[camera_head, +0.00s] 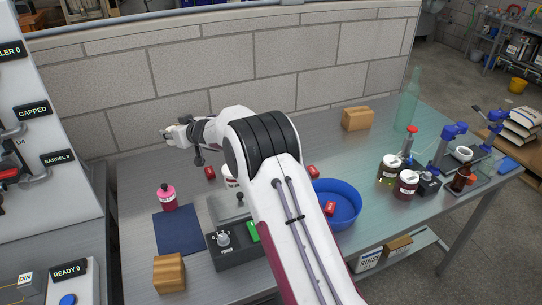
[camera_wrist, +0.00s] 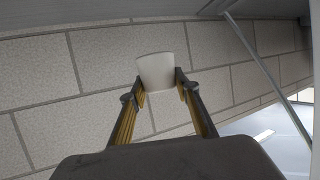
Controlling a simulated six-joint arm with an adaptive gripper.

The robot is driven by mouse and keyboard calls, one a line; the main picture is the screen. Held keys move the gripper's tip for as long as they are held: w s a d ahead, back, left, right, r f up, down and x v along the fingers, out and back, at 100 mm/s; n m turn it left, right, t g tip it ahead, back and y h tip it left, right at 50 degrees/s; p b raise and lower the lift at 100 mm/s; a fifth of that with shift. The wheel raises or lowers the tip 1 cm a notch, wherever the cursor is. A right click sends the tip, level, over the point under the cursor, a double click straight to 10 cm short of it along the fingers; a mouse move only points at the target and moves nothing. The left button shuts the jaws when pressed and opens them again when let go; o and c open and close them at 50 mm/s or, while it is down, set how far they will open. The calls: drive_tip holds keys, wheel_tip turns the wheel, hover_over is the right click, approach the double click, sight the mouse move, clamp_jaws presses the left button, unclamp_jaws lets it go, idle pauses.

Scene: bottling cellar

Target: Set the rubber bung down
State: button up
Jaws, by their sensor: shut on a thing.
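My gripper (camera_wrist: 160,92) is shut on the rubber bung (camera_wrist: 156,70), a pale, tapered piece that sits between the fingertips in the wrist view. Behind it there is only the block wall. In the head view my gripper (camera_head: 173,135) is at the left, raised in front of the wall near the back of the steel bench (camera_head: 135,215). The bung is too small there to make out clearly.
A blue mat (camera_head: 178,232), a pink bottle (camera_head: 168,198) and a wooden block (camera_head: 170,272) are at the left. A blue bowl (camera_head: 352,200), another wooden block (camera_head: 357,118), a green bottle (camera_head: 407,105) and jars (camera_head: 405,185) stand right. My arm hides the middle.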

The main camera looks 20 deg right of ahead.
drive_tip(key=shift+n+y, duration=0.3)
drive_tip(key=d, duration=0.5)
drive_tip(key=w+d, duration=0.1)
drive_tip(key=d, duration=0.4)
drive_tip(key=w+d, duration=0.1)
drive_tip(key=d, duration=0.4)
drive_tip(key=shift+w+d+f, duration=0.1)
drive_tip(key=shift+d+f, duration=0.05)
drive_tip(key=shift+f, duration=0.2)
drive_tip(key=s+d+f, duration=0.1)
drive_tip(key=d, duration=0.5)
drive_tip(key=s+d+f, duration=0.1)
drive_tip(key=d+f, duration=0.1)
drive_tip(key=d, duration=0.4)
drive_tip(key=s+d+f, duration=0.1)
drive_tip(key=d, duration=0.5)
drive_tip(key=shift+s+d+f, duration=0.2)
drive_tip(key=shift+s+d, duration=0.05)
drive_tip(key=shift+d, duration=0.15)
drive_tip(key=shift+f, duration=3.15)
drive_tip(key=shift+f, duration=1.85)
drive_tip(key=shift+f, duration=0.15)
